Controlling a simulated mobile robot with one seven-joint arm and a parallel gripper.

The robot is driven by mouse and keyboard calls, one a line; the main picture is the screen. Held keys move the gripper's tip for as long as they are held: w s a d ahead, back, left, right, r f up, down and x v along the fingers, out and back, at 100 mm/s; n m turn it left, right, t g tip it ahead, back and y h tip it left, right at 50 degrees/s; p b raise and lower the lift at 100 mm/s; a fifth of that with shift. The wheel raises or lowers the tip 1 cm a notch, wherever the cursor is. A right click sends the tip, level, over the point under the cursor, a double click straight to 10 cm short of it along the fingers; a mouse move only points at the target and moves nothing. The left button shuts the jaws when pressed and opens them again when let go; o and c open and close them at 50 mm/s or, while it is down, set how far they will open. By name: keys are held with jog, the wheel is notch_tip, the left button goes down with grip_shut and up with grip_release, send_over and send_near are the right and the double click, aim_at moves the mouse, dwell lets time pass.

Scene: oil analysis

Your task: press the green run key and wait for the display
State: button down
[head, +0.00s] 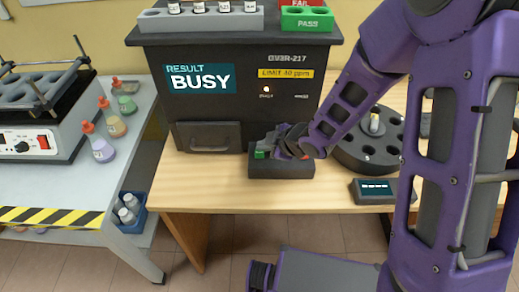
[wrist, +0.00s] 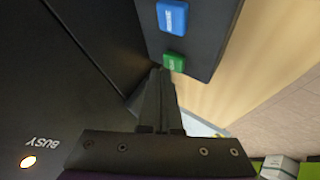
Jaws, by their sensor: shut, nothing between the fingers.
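The green run key (head: 259,154) is on a dark key box (head: 280,172) in front of the black analyser (head: 236,97). In the wrist view the green key (wrist: 174,62) sits beside a blue key (wrist: 172,17). My gripper (head: 268,146) is shut and empty, its fingertips (wrist: 161,75) right at the green key; I cannot tell whether they touch it. The display (head: 201,78) reads "RESULT BUSY". A busy lamp (head: 266,92) is lit on the analyser, and it also glows in the wrist view (wrist: 28,161). My gripper partly hides the key box.
A round dark carousel (head: 370,148) with a vial stands right of the key box. A small dark device with a screen (head: 375,190) lies at the table's front. A grey vial rack (head: 202,20) and green PASS tray (head: 307,19) sit on the analyser. Flasks (head: 103,148) stand on the left bench.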

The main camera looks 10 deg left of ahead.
aim_at(264, 154)
jog(key=shift+r, duration=0.25)
notch_tip(264, 154, up, 5)
jog(key=p, duration=0.4)
dwell(0.9)
